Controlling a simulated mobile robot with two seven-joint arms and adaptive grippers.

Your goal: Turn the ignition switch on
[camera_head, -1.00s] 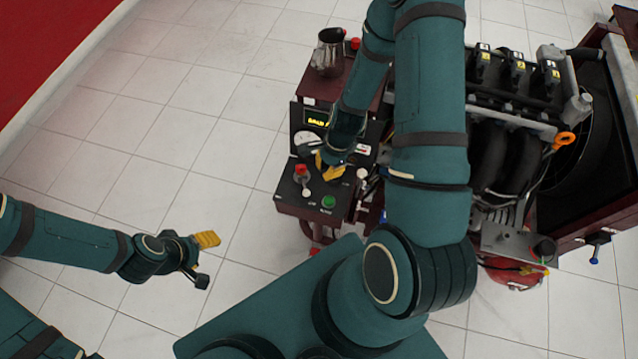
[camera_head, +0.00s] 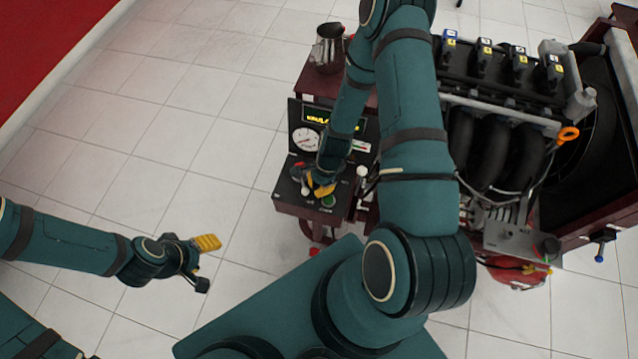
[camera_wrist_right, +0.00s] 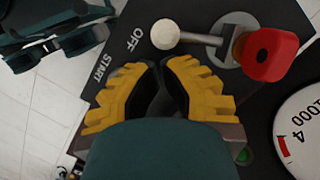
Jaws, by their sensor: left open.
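The ignition switch (camera_wrist_right: 232,40) is on the dark sloped control panel (camera_wrist_right: 130,60) in the right wrist view. It has a round metal plate, a bar with a red handle at one end, and a white ball at the other end, near the word OFF. START is printed further left. My right gripper's (camera_wrist_right: 160,66) yellow fingers are just short of the white ball, tips close together with a narrow dark gap; I see nothing clearly held. In the head view, my right gripper (camera_head: 318,184) hides part of the switch. My left gripper (camera_head: 212,262) is open and empty over the floor.
A green button (camera_head: 328,201) and a white-knobbed lever (camera_head: 361,172) are near my right gripper. A gauge (camera_head: 305,139) and display are behind. A metal jug (camera_head: 328,48) stands at the back. The engine (camera_head: 500,140) fills the right. The left floor is clear.

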